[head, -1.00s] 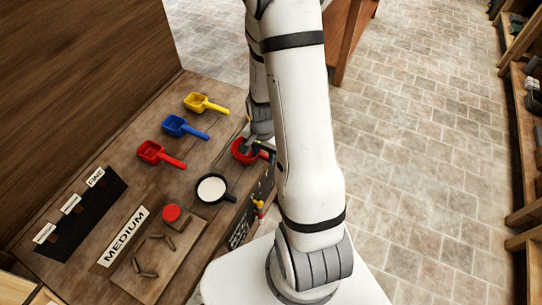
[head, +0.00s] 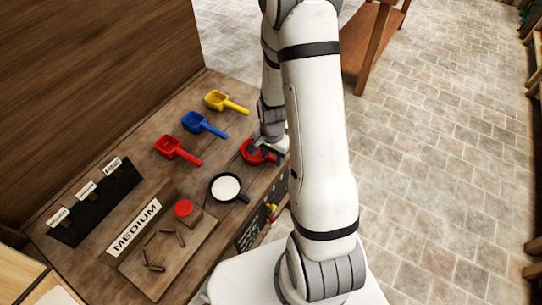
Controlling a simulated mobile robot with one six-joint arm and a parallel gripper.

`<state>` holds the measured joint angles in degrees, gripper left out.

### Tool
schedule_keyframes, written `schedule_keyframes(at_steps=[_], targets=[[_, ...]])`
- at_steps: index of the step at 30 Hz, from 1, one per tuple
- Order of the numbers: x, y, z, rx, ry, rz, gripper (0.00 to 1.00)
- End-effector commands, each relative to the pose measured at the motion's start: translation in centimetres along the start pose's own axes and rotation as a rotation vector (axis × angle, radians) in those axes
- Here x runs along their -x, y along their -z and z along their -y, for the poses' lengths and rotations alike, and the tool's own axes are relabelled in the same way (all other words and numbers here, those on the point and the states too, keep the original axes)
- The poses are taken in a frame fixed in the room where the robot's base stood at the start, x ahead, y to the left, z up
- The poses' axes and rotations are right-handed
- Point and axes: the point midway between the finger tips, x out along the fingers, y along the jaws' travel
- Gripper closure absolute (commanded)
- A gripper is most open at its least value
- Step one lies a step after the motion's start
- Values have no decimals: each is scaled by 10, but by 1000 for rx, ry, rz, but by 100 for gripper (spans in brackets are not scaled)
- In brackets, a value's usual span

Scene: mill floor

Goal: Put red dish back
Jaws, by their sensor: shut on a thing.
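The red dish (head: 247,156) is a shallow round pan at the right side of the wooden bench, beyond the black dish. My gripper (head: 262,150) is at the dish's far right side, shut on it. The fingertips are small and partly hidden by my wrist. I cannot tell whether the dish touches the bench top. A black dish (head: 226,187) with white contents sits on the bench, nearer than the red dish and apart from it.
Yellow (head: 218,99), blue (head: 193,122) and red (head: 168,146) scoops lie in a row left of the dish. A red round knob (head: 183,208), a MEDIUM sign (head: 134,227) and a dark labelled rack (head: 98,203) are nearer. Tiled floor (head: 440,130) is open at right.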

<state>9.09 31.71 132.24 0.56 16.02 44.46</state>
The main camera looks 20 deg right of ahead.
Motion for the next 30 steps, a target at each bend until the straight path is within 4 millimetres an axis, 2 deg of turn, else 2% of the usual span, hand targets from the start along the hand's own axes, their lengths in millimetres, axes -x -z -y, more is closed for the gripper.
schedule_keyframes(at_steps=[4,5,13,23,30], targets=[[0,0,0,0,0,0,95],[0,0,0,0,0,0,59],[0,0,0,1,0,0,37],[4,0,0,1,1,-1,36],[35,0,0,1,4,-4,36]])
